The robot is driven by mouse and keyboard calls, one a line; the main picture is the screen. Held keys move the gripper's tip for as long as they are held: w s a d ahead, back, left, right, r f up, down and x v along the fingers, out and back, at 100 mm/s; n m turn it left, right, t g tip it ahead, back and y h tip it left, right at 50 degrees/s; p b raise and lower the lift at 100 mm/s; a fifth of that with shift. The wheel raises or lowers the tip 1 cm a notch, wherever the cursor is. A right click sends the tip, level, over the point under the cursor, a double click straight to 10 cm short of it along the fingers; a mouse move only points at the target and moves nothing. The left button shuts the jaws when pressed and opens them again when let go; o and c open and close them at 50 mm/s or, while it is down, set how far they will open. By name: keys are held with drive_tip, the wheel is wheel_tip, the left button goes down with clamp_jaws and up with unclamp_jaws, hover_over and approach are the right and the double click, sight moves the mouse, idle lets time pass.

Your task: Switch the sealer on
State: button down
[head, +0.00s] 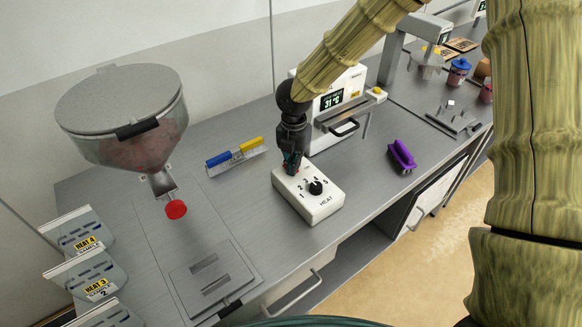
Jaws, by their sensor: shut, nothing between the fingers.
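The white machine (358,78) with a lit display reading about 31 °C and a grey bar with a dark handle stands at the back; it looks like the sealer. In front of it is a white control box (322,208) marked HEAT, with a black dial (316,187) and numbers around it. My gripper (291,168) is shut and empty, pointing down at the box's back left corner, behind the dial. Its fingertips are at or just above the box top; I cannot tell if they touch. Whatever lies under them is mostly hidden.
A hopper (135,115) with a red knob (176,209) stands left. Grey bench is clear in front of the box.

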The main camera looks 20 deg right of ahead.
drive_tip(key=shift+r+p, duration=2.6)
drive_tip(key=shift+r, duration=0.85)
